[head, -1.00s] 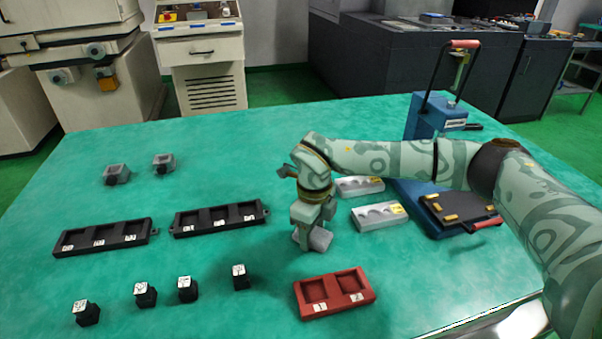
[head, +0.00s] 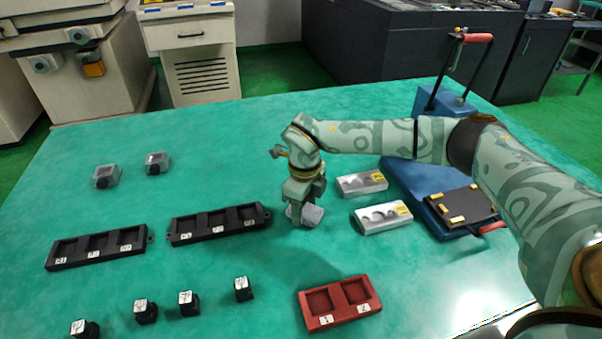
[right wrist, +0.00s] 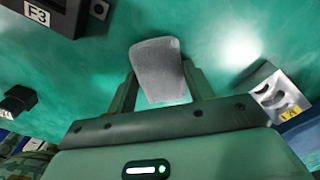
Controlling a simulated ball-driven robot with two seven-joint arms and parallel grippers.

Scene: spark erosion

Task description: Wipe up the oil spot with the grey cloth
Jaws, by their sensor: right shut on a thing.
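The grey cloth (head: 307,215) is a small pale grey bundle at the middle of the green table. My right gripper (head: 303,204) points down and is shut on it. In the right wrist view the cloth (right wrist: 158,70) sits between the two fingers of the right gripper (right wrist: 160,92). The cloth is at or close to the table surface; I cannot tell whether it touches. No oil spot can be made out; the gripper and cloth may hide it. My left gripper is not in view.
A black three-pocket tray (head: 219,224) lies left of the gripper, another (head: 97,247) farther left. A red two-pocket tray (head: 340,303) is in front. Two silver blocks (head: 383,217) (head: 361,183) and a blue press (head: 437,195) stand right. Several black cubes (head: 186,302) line the front left.

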